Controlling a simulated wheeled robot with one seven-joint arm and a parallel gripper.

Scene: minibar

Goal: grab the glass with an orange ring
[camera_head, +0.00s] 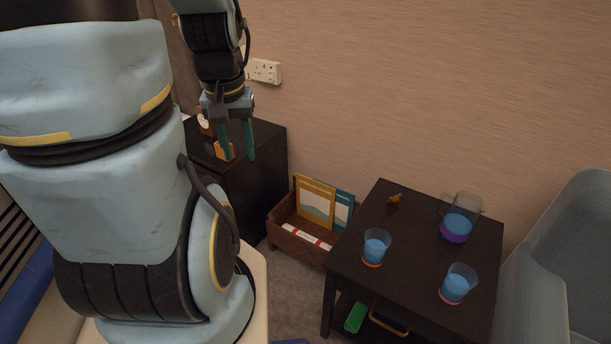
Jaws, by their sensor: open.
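The glass with an orange ring (376,248) stands upright on the dark side table (413,225), near its front left. It holds blue liquid, and the orange ring is around its base. A similar glass with a pink ring (457,284) stands to its right, nearer the table's front. A glass jug with a purple base (459,220) stands farther back on the same table. My gripper (235,155) points down at the upper left, in front of the dark cabinet, well away from the glasses. Its green fingers are apart, and I see no thing held.
A small orange object (395,200) lies at the table's back left. A wooden box (287,238) with books stands on the floor left of the table. A grey-blue chair (575,245) borders the right side. The dark cabinet (262,165) has small items on top.

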